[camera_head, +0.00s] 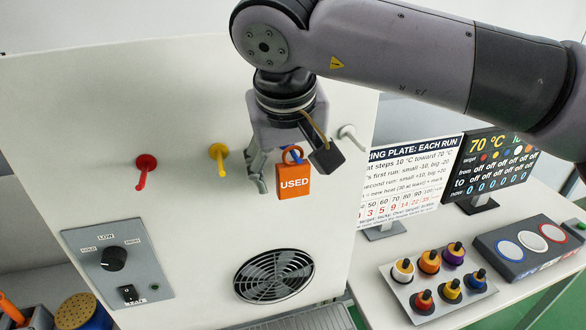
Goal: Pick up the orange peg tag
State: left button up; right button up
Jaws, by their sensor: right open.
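The orange peg tag (293,184), marked "USED", hangs upright against the pale panel. Its orange loop is around a blue peg, whose tip shows through the loop. My right gripper (291,170) points down from above, in front of the panel. It is open, with one finger to the left of the tag and the other to the right of the loop. The fingers look apart from the tag, but their depth relative to it is hard to judge. Part of the peg is hidden by the gripper. My left gripper is not in view.
Red (144,170), yellow (219,157) and white (352,137) pegs stick out of the panel (90,130). Below are a knob box (117,270) and a round fan grille (273,276). At right are two signs, a tray of coloured knobbed pieces (405,296) and a three-circle plate (500,265).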

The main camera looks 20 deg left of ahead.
jog(key=shift+w+f, duration=0.15)
jog(key=shift+f, duration=0.1)
jog(key=shift+c, duration=0.5)
jog(key=c, duration=1.1)
